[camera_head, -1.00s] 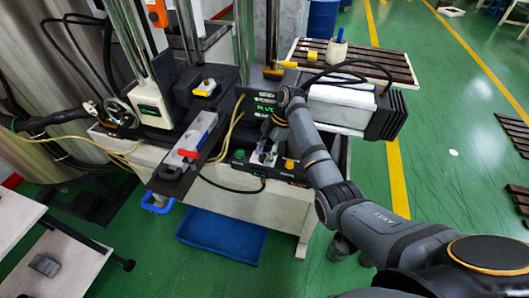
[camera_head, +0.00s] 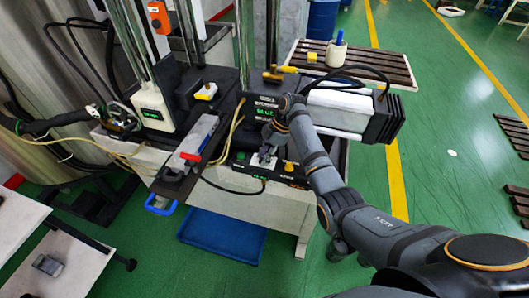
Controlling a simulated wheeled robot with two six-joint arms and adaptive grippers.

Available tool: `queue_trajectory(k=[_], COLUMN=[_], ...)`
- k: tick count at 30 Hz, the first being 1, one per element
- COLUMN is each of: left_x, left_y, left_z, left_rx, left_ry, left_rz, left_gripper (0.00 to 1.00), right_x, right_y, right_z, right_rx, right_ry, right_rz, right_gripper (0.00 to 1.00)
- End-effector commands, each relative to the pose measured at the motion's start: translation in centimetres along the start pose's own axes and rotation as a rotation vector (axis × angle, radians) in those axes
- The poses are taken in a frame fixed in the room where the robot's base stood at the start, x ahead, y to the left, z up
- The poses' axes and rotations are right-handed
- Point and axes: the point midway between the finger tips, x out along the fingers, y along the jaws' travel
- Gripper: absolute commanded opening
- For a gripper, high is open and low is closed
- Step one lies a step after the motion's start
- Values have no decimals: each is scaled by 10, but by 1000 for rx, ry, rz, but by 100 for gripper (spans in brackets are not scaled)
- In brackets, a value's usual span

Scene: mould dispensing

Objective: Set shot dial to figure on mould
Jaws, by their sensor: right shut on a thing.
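My right gripper (camera_head: 268,146) is over the black control panel (camera_head: 243,166) at the front of the machine, fingers pointing down. It is shut on what seems to be the shot dial, which the fingers mostly hide. A yellow knob (camera_head: 289,166) stands just right of the fingers. Above the panel is a display box (camera_head: 262,101) with green digits, too small for me to read surely. A grey mould-like block (camera_head: 198,136) with a red part lies on a dark rail left of the panel; I cannot read a figure on it.
A white and black motor unit (camera_head: 345,108) sits right of my forearm. Yellow cables loop between rail and panel. A blue bin (camera_head: 222,238) is on the floor under the machine. A slatted pallet (camera_head: 365,62) lies behind. The green floor at right is mostly clear.

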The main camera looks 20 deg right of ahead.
Motion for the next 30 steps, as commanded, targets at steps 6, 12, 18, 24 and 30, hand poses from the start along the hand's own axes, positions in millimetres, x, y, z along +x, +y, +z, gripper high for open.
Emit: queue_trajectory(k=[6,12,18,24,30], left_x=[-39,-66,-91,-114,-134], left_y=[-3,-5,-7,-9,-10], left_z=[-4,-6,-9,-11,-13], left_rx=[0,0,0,0,0], left_ry=[-1,-1,-1,-1,-1], left_rz=[0,0,0,0,0], left_gripper=[40,40,40,40,40], right_x=[-7,-6,-5,-5,-4], right_y=[-3,-4,-5,-6,-6], right_z=[-3,-4,-4,-5,-5], right_rx=[172,348,524,699,874], right_ry=[-1,0,0,0,0], right_rz=[67,141,213,287,359], right_gripper=[0,0,0,0,0])
